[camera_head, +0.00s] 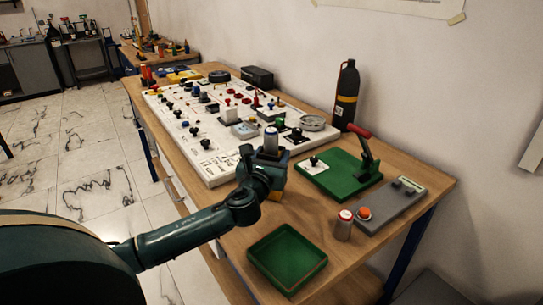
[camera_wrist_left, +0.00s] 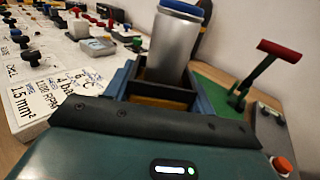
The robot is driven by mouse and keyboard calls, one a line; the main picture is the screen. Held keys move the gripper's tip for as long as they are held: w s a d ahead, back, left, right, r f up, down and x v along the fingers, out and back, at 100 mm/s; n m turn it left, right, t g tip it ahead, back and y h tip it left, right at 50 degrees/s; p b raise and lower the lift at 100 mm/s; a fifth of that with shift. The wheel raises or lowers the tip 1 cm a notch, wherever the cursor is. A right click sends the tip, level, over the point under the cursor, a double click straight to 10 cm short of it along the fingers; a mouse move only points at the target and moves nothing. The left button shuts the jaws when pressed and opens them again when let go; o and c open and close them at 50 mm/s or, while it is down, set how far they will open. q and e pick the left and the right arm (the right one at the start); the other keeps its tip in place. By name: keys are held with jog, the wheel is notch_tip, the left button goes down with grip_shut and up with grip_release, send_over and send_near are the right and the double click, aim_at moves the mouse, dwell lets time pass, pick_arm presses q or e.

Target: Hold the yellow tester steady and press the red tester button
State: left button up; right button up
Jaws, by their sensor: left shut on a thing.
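My left gripper (camera_head: 271,160) is shut around a yellow block, which I take for the yellow tester (camera_head: 277,193). In the left wrist view a yellow strip (camera_wrist_left: 158,104) shows between the fingers. A silver cylinder with a blue top (camera_head: 271,139) rises above the fingers; whether it sits in the block I cannot tell. A round orange-red button (camera_head: 364,213) is on a flat grey box (camera_head: 391,208) at the right; it also shows in the left wrist view (camera_wrist_left: 281,164). My right gripper is not in view.
A green plate (camera_head: 340,184) with a red-handled lever stands behind the gripper. An empty green tray (camera_head: 288,257) is at the front. A white board (camera_head: 218,170) with several knobs fills the left.

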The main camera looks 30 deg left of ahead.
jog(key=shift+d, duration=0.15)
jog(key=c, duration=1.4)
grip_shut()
